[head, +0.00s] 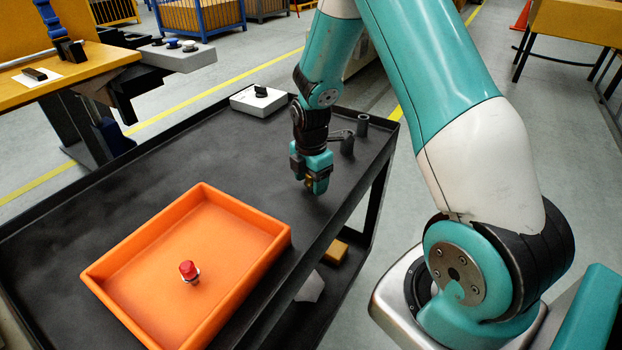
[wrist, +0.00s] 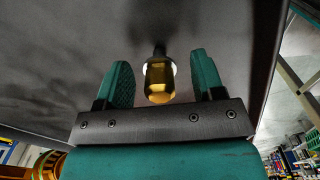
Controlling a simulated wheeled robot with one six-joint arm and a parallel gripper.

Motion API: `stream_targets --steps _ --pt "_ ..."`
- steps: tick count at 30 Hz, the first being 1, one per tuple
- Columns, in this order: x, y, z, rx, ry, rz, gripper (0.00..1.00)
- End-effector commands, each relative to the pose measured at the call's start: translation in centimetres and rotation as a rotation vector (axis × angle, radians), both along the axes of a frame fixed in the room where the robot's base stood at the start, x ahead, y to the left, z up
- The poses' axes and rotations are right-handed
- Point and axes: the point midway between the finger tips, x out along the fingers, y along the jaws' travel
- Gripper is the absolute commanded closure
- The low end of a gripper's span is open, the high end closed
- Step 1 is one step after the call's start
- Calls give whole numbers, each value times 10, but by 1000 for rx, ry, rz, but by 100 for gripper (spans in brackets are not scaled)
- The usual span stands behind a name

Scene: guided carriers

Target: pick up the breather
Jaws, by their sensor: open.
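The breather, which I take to be the small brass-coloured cylinder (wrist: 159,85) with a pale ring and a dark stem behind it, shows in the wrist view between my two teal fingers. My gripper (wrist: 160,62) is open around it, with a visible gap on each side. In the head view my gripper (head: 315,188) points down low over the dark cart top, near its right edge. Only a small yellowish bit of the breather (head: 310,181) shows there; the fingers hide most of it.
An orange tray (head: 258,223) holding a red-capped part (head: 188,271) stands in front on the cart (head: 110,185). A white box with a black knob (head: 259,101), a grey lever-like part (head: 346,141) and a grey cylinder (head: 363,123) stand behind my gripper. The cart's left middle is clear.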

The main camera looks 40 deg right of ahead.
Motion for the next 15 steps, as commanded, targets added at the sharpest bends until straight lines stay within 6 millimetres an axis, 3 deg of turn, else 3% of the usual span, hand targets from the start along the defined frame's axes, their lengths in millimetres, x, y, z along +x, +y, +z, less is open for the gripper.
stream_targets --steps 3,10,15 --pt "0 0 -10 0 0 0 38" --pt "0 0 -11 0 -1 0 38" --pt "0 0 -11 0 -1 0 77"
